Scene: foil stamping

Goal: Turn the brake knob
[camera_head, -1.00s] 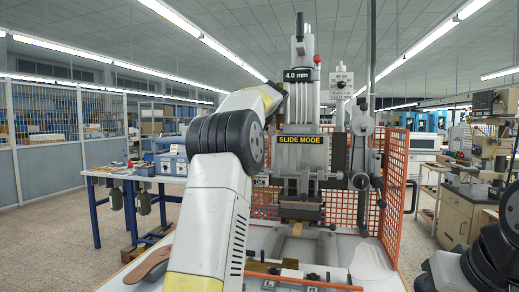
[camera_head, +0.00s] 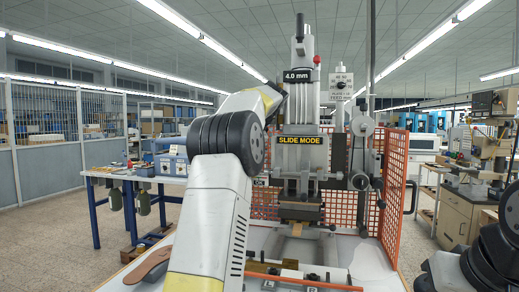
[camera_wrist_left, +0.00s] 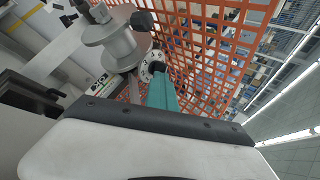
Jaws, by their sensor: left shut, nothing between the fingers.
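The stamping press (camera_head: 303,155) stands in the middle of the head view, with "4.0 mm" and "SLIDE MODE" labels. My left arm crosses in front of its left side, and the left gripper is hidden there. In the left wrist view the left gripper (camera_wrist_left: 159,74) shows as shut teal fingers with nothing between them. Their tips are close to a small pale round dial with a dark centre (camera_wrist_left: 147,67), beside a grey spool-shaped part (camera_wrist_left: 115,40). This dial may be the brake knob; contact cannot be told. The right gripper is out of view.
An orange mesh guard (camera_head: 395,185) surrounds the press and also fills the wrist view's background (camera_wrist_left: 205,60). A brown leather piece (camera_head: 147,265) lies on the white table at the front left. Levers (camera_head: 362,150) hang on the press's right side.

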